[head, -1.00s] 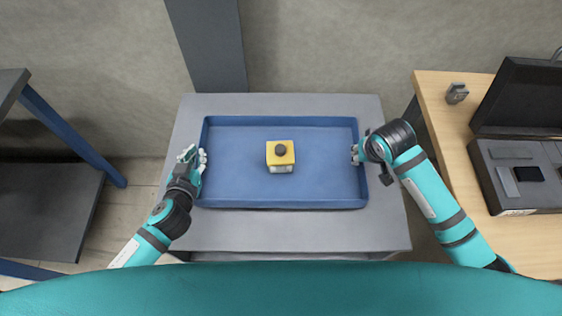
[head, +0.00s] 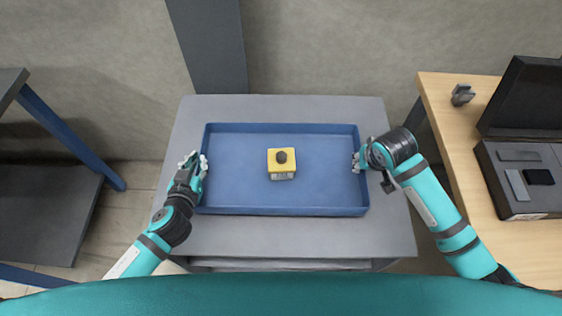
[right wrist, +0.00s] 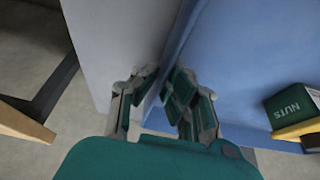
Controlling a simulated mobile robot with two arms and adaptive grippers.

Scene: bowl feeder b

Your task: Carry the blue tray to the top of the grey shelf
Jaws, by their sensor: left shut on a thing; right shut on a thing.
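The blue tray (head: 230,200) is level in the head view, above or on a grey top (head: 290,238); I cannot tell if they touch. My left gripper (head: 203,165) is shut on the tray's left wall. My right gripper (head: 358,160) is shut on its right wall. In the right wrist view my right gripper's fingers (right wrist: 165,100) straddle the blue tray wall (right wrist: 175,50). A dark grey shelf unit with blue posts (head: 50,215) stands at the far left.
A wooden bench (head: 450,125) at the right carries an open black case (head: 515,150) and a small grey item (head: 462,95). A dark post (head: 208,45) stands against the wall behind. In the right wrist view, a green box marked NUTS (right wrist: 292,107) is inside the tray.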

